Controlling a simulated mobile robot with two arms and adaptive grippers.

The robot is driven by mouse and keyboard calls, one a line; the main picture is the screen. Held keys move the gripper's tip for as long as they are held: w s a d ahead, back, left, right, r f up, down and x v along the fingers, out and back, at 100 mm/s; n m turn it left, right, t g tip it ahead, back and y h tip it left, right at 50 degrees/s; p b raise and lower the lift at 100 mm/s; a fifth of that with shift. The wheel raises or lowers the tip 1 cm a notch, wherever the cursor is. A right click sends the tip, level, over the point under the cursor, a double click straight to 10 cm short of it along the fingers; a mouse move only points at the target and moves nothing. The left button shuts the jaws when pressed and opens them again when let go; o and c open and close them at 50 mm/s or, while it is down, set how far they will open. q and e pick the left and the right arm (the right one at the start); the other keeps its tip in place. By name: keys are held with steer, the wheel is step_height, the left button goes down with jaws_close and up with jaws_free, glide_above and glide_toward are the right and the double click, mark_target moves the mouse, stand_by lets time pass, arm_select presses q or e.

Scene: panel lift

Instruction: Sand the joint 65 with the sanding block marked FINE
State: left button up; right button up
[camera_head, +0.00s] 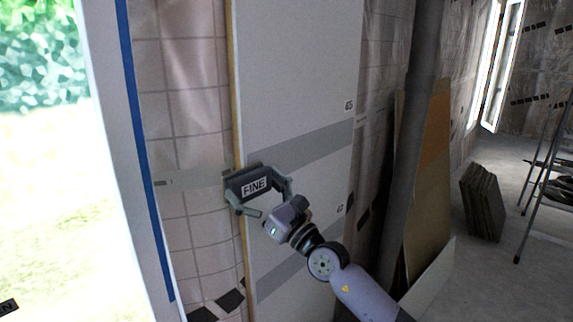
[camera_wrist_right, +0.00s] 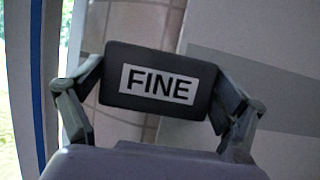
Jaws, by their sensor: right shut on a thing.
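The dark sanding block marked FINE (camera_head: 252,184) is in my right gripper (camera_head: 262,196), whose fingers clasp its two ends. In the right wrist view the block (camera_wrist_right: 158,84) shows its white FINE label squarely between the fingers. The upper grey joint band (camera_head: 315,146) crosses the pale wall panel, just under a small number (camera_head: 349,106) that looks like 65. The block overlaps the left end of this band at the panel's left edge. I cannot tell whether it touches the surface. The band also shows right of the block in the wrist view (camera_wrist_right: 255,75). My left gripper is out of view.
A lower grey band (camera_head: 280,276) lies below a label (camera_head: 340,210) that looks like 62. A window opening with blue tape (camera_head: 137,130) is at left. Leaning boards (camera_head: 428,190), a stack of panels (camera_head: 483,203) and a ladder (camera_head: 545,165) stand at right.

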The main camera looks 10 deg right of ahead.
steer(key=shift+w+a+b, duration=0.5)
steer(key=shift+w, duration=0.25)
stand_by(1.7)
